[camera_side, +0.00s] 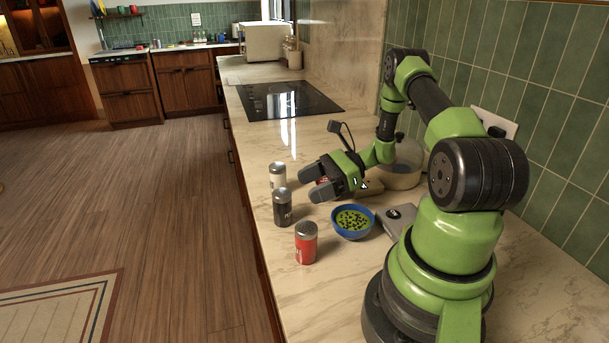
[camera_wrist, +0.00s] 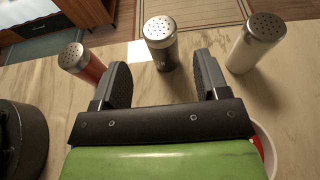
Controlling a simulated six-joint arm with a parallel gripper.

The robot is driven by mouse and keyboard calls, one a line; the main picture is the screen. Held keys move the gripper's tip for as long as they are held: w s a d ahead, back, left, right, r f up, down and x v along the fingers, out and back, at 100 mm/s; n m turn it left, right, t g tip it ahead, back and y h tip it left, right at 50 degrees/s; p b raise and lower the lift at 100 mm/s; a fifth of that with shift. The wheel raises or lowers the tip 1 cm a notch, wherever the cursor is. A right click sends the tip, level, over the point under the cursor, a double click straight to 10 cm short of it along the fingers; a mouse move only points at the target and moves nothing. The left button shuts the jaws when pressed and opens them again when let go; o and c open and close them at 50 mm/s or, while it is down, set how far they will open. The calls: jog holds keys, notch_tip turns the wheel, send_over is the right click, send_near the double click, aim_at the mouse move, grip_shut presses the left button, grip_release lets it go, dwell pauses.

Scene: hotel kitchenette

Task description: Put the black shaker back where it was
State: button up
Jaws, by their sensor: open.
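The black shaker (camera_side: 282,207) stands upright on the counter near its front edge, between the white shaker (camera_side: 278,176) and the red shaker (camera_side: 306,243). It has a perforated metal top. My gripper (camera_side: 312,183) is open and empty, to the right of the black shaker in the side view. In the wrist view the black shaker (camera_wrist: 161,50) is ahead of the open fingers (camera_wrist: 163,76), in line with the gap between them. The red shaker (camera_wrist: 84,62) is at left and the white shaker (camera_wrist: 254,44) at right there.
A blue bowl (camera_side: 336,232) with green contents stands right of the shakers. A glass-like pot (camera_side: 402,178) is behind my gripper by the tiled wall. A grey flat device (camera_side: 390,224) lies near my base. A black cooktop (camera_side: 285,101) is farther back; the counter before it is clear.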

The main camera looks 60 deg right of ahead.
jog(key=a+r+n+g+h, duration=0.1)
jog(key=a+r+n+g, duration=0.4)
jog(key=r, duration=0.3)
jog(key=a+r+n+g+h, duration=0.2)
jog(key=a+r+n, duration=0.4)
jog(key=r, duration=0.1)
jog(key=s+a+r+n+t+h, duration=0.4)
jog(key=s+a+r+n, duration=0.4)
jog(key=s+r+n, duration=0.2)
jog(key=shift+s+n+h, duration=0.7)
jog(key=shift+s+n, duration=0.2)
jog(key=shift+s, duration=0.15)
